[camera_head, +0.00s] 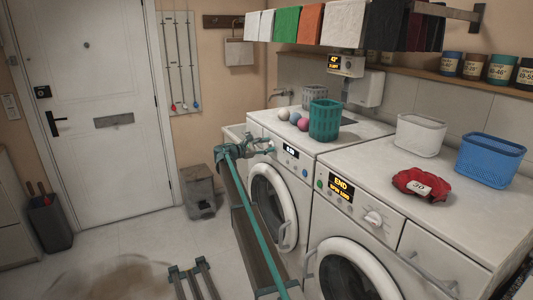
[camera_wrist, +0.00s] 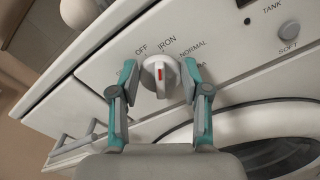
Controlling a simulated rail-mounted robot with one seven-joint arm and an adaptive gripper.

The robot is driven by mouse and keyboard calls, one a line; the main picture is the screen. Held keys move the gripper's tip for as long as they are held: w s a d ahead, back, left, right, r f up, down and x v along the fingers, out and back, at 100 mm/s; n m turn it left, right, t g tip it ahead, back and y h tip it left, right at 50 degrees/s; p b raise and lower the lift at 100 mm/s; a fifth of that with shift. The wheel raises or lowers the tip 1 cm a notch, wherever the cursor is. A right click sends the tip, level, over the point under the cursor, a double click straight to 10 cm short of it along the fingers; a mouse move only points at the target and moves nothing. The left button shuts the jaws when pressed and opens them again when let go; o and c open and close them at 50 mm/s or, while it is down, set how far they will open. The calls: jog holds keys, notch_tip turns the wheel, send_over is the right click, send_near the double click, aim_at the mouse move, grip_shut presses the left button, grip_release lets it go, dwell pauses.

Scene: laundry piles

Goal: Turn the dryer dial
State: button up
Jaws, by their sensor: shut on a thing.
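The dryer dial (camera_wrist: 160,76) is a round white knob with a red mark on its grip, on the white front panel of the left machine. The red mark points up in the wrist view, toward the printed words OFF and IRON. My gripper (camera_wrist: 159,70) has one teal-tipped finger on each side of the dial and is shut on it. In the head view my gripper (camera_head: 262,146) is at the left end of the panel of the left machine (camera_head: 283,197), and it hides the dial.
The right machine (camera_head: 350,230) shows END on its display. A teal basket (camera_head: 324,120) and several balls stand on the left machine. A red cloth (camera_head: 418,184), a white basket (camera_head: 420,136) and a blue basket (camera_head: 490,160) stand on the right one. A bin (camera_head: 199,194) stands on the floor.

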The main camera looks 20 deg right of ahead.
jog(key=m+b, duration=0.2)
jog(key=b, duration=0.1)
jog(key=f+m+b, duration=0.1)
jog(key=m+b, duration=0.2)
jog(key=shift+s+m, duration=0.2)
jog(key=shift+m, duration=0.1)
jog(key=m+b, duration=0.3)
jog(key=shift+m+b, duration=0.3)
jog(key=shift+m, duration=0.1)
jog(key=shift+r, duration=0.1)
jog(key=o, duration=1.1)
jog(key=shift+o, duration=0.2)
jog(key=shift+a, duration=0.1)
jog(key=s+a, duration=0.1)
jog(key=a, duration=1)
jog(key=shift+s+a, duration=0.15)
jog(key=shift+a, duration=0.25)
